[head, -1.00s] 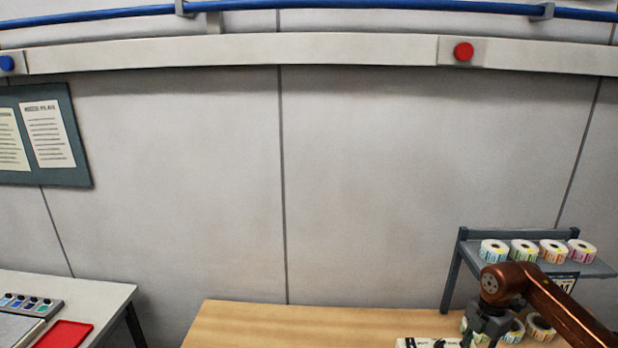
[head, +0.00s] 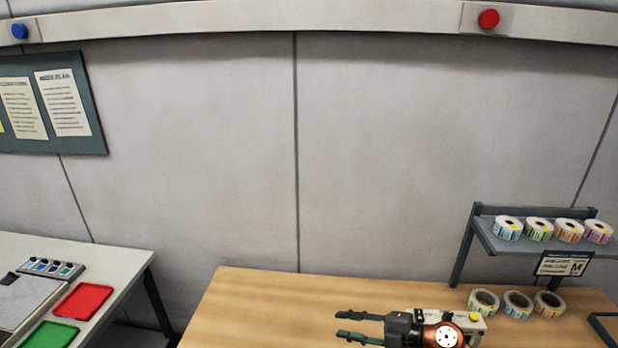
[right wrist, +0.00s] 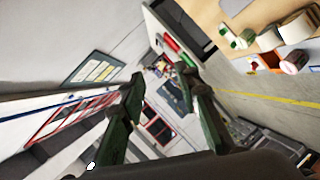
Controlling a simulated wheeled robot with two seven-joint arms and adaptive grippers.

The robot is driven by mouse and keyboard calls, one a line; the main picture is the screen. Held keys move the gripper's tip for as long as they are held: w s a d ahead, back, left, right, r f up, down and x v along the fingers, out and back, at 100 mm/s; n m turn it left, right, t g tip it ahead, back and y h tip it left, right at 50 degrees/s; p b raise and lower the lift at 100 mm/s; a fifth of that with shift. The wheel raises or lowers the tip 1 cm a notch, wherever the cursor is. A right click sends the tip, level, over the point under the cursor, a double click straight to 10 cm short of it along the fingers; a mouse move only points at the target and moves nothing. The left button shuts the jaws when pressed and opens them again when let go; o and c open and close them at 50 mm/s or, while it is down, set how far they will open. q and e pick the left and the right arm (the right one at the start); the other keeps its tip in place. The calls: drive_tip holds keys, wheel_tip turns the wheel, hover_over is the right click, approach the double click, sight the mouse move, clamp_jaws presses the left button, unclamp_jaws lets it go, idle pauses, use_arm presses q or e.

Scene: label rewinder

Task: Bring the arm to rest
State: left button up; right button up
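My right gripper (head: 352,327) is at the bottom of the head view, above the wooden table (head: 250,300), pointing left. Its two dark green fingers are spread apart with nothing between them. In the right wrist view the fingers of my right gripper (right wrist: 160,105) also stand apart and empty, with the room beyond them. My right wrist covers part of a pale device with a yellow button (head: 474,317) on the table. My left gripper is not in view.
A grey shelf (head: 510,245) at the right carries several label rolls (head: 538,229); more rolls (head: 517,304) stand below it. A side table (head: 110,262) at the left holds a red tray (head: 83,300), a green tray (head: 50,335) and a button panel (head: 52,269). The wooden table's left part is clear.

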drive_tip(key=w+d+r+m+t+h, duration=0.15)
drive_tip(key=d+r+m+t, duration=0.3)
drive_tip(key=m+t, duration=0.45)
drive_tip(key=d+f+m+t+h, duration=0.3)
drive_tip(key=d+m+h, duration=0.4)
drive_tip(key=d, duration=0.1)
drive_tip(key=s+d+f+m+g+h, duration=0.35)
drive_tip(key=s+d+f, duration=0.25)
drive_tip(key=f, duration=0.3)
drive_tip(key=s+d+f+m+g+h, duration=0.3)
drive_tip(key=s+d+f+m, duration=0.25)
drive_tip(key=d+f, duration=0.2)
drive_tip(key=s+f+g, duration=0.4)
drive_tip(key=s+f, duration=0.2)
drive_tip(key=s, duration=0.6)
drive_tip(key=s+f+g, duration=0.4)
drive_tip(key=s+f, duration=0.2)
drive_tip(key=s, duration=0.5)
wheel_tip(320, 180, down, 34)
drive_tip(key=s+a+g+y+b, duration=0.1)
drive_tip(key=s+a+b, duration=0.1)
drive_tip(key=b, duration=0.3)
drive_tip(key=s+f+g+b, duration=0.1)
drive_tip(key=s+f+b, duration=0.2)
drive_tip(key=s+f, duration=1.7)
wheel_tip(320, 180, down, 3)
drive_tip(key=shift+a+r+g+y+b, duration=0.2)
drive_tip(key=shift+g+y+b, duration=0.1)
drive_tip(key=shift+g, duration=0.05)
